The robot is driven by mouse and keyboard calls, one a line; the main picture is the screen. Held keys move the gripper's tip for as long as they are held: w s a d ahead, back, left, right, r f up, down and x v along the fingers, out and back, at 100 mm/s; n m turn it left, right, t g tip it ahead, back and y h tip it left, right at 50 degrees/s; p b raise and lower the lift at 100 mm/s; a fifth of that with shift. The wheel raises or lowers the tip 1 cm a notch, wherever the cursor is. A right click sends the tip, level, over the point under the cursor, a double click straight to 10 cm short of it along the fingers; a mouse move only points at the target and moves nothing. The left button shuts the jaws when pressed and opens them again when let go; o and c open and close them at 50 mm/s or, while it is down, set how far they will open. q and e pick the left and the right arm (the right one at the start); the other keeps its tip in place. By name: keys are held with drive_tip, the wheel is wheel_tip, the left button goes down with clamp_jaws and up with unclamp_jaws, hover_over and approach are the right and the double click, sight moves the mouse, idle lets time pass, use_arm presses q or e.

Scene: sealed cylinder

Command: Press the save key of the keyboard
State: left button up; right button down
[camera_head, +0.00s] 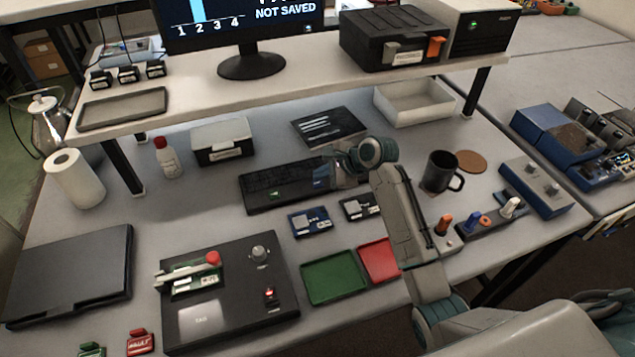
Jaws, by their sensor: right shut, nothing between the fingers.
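The black keyboard (262,180) lies in the middle of the table, below the shelf. A small green key (274,194) shows near its front left part; I cannot read any label on it. My right gripper (321,180) is shut and empty over the right half of the keyboard and hides part of its keys. It is to the right of the green key; I cannot tell whether it touches the keyboard. My left gripper is out of view.
A black mug (440,172) stands right of my right forearm. Two cards (310,221) lie in front of the keyboard, with a green tray (333,277) and a red tray (378,261) nearer. A black device (225,300) with a red-knobbed lever sits front left.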

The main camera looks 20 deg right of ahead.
sight(322, 184)
idle(0.7)
drive_tip(key=shift+f+p, duration=0.3)
drive_tip(key=shift+p, duration=0.2)
drive_tip(key=shift+f, duration=0.15)
drive_tip(key=shift+f, duration=0.4)
idle(0.4)
drive_tip(key=shift+r+p, duration=0.8)
drive_tip(key=shift+p, duration=0.65)
wheel_tip(322, 184, up, 5)
drive_tip(key=p, duration=0.6)
drive_tip(key=shift+r, duration=0.1)
